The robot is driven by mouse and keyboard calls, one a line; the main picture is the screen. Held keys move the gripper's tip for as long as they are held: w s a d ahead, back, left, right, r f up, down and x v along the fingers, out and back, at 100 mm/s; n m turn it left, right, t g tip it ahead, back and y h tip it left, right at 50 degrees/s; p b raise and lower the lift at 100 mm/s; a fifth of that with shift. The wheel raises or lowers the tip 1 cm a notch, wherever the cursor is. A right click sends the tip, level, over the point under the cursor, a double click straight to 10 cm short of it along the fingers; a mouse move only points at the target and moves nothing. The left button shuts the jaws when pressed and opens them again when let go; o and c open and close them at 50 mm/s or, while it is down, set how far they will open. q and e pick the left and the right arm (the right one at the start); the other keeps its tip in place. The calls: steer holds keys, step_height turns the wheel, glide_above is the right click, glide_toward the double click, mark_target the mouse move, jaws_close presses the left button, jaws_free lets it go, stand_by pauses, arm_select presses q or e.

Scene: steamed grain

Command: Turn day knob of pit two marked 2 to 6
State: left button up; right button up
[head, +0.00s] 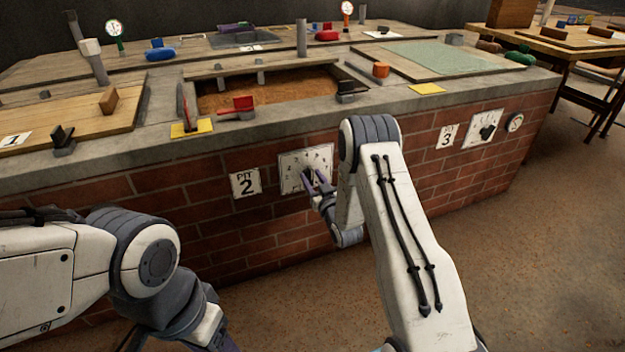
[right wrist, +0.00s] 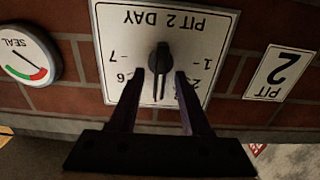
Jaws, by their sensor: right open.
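The white pit two day plate (head: 291,160) is on the brick front, right of the PIT 2 sign (head: 245,184). In the right wrist view the plate (right wrist: 115,30) appears upside down, with its dark day knob (right wrist: 159,60) at the centre. The knob's long bar points down in that picture, toward the hidden middle numbers; 1, 2, 6 and 7 are readable. My right gripper (head: 314,174) is open at the plate. In the right wrist view its fingertips (right wrist: 159,72) straddle the knob's bar with gaps on both sides. My left gripper is mostly cut off at the bottom edge.
A round SEAL gauge (right wrist: 28,54) sits beside the plate. The PIT 3 sign (head: 446,135) and its dial plate (head: 482,127) are further right. The open pit (head: 265,92) and a red-handled item (head: 237,107) are above. Floor at right is clear.

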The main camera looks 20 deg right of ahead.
jaws_close()
steer(key=shift+m, duration=0.3)
steer(key=m, duration=0.1)
steer(key=m+p, duration=0.1)
steer(key=m, duration=0.2)
steer(key=shift+d+m+p, duration=0.25)
steer(key=shift+m+p, duration=0.05)
steer(key=shift+p, duration=0.05)
steer(key=shift+d+f+m+p, duration=0.15)
steer(key=shift+m+p, duration=0.15)
steer(key=shift+m, duration=0.75)
steer(key=shift+f+m+p, duration=0.1)
steer(key=shift+m+p, duration=0.15)
steer(key=shift+m, duration=0.85)
steer(key=shift+d+f+m+p, duration=0.15)
steer(key=shift+m+p, duration=0.15)
steer(key=shift+m, duration=0.75)
